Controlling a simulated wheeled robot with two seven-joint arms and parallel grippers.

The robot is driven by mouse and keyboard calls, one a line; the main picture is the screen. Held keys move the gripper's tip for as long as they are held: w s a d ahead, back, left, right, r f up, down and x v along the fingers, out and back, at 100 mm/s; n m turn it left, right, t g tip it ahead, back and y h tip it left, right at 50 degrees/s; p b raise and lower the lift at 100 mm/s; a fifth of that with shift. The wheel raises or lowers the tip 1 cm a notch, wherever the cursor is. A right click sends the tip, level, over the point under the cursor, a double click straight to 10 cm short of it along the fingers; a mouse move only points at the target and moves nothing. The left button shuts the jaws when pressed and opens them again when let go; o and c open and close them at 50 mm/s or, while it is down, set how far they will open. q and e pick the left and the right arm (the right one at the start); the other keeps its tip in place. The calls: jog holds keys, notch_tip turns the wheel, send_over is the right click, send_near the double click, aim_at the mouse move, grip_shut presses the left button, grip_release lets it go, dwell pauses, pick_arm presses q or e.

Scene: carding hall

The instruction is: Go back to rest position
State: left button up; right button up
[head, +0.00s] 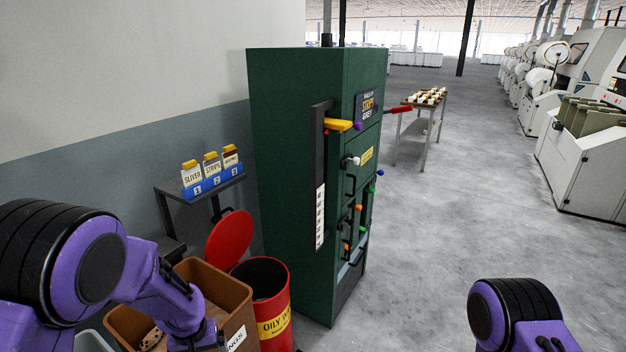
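My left arm comes in from the left, its purple links bent down over the brown bin (238,299) at the lower left. Its lower end runs to the bottom edge of the head view, and no gripper fingers show there. My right arm shows only as a purple and black joint at the bottom right; its gripper is out of the picture. I see nothing held by either arm.
A tall green cabinet (287,150) with coloured levers and knobs stands ahead. A red oily-waste can (275,318) with its lid (229,239) raised stands before it. The floor (445,235) to the right is clear.

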pick_arm(q)
jog(key=s+a+f+n+y+b, duration=0.1)
jog(key=s+f+b, duration=0.2)
jog(key=s+f, duration=0.5)
jog(key=s+a+f+n+b, duration=0.1)
jog(key=s+a+f+b, duration=0.3)
jog(key=f, duration=0.7)
jog(key=s+f+n+t+y+b, duration=0.1)
jog(key=s+f, duration=0.3)
jog(key=s, duration=1.1)
jog(key=shift+d+f+t+y+b, duration=0.2)
jog(key=shift+t+y+b, duration=0.1)
jog(key=shift+y+b, duration=0.3)
pick_arm(e)
notch_tip(320, 180, down, 10)
jog(key=shift+w, duration=0.3)
jog(key=shift+r, duration=0.1)
pick_arm(q)
jog(key=shift+n, duration=0.3)
